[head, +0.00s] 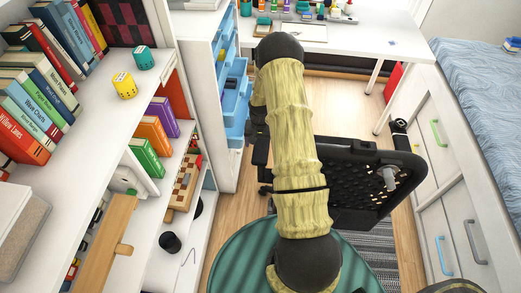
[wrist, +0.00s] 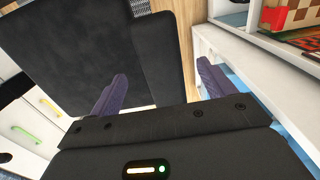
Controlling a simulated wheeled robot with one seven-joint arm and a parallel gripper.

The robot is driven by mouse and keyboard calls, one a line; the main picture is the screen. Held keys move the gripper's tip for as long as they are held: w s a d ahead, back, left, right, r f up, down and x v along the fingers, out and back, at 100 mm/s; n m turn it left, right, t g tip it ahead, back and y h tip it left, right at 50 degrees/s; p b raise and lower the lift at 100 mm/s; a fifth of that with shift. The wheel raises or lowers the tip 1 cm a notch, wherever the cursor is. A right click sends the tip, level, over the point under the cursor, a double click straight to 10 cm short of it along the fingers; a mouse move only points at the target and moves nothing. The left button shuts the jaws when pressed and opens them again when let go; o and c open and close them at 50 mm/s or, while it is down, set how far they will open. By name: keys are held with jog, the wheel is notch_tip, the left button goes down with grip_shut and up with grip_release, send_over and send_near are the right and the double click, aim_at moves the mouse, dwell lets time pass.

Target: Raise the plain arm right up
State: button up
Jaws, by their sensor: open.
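No part in view can be surely told as the plain arm. A plain light-wooden bar (head: 106,243) with a short wooden peg (head: 123,249) on its side leans up at the front of the left shelves in the head view; I cannot tell whether it is hinged. My gripper (wrist: 162,72) is open and empty in the wrist view, its two purple fingers wide apart. A black panel (wrist: 120,45) lies beyond them, apart from them as far as I can tell.
A black office chair (head: 362,205) with a perforated part and a grey knob stands right of my arm. A white desk (head: 360,42) is behind; drawers (head: 440,205) line the right. Some floor (head: 340,122) is free.

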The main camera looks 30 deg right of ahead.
aim_at(261, 151)
notch_tip(261, 151, down, 5)
jog(key=shift+f, duration=0.1)
dwell(0.3)
jog(key=c, duration=1.4)
notch_tip(261, 151, up, 7)
jog(key=p, duration=0.3)
jog(key=shift+f, duration=0.15)
jog(key=shift+w, duration=0.15)
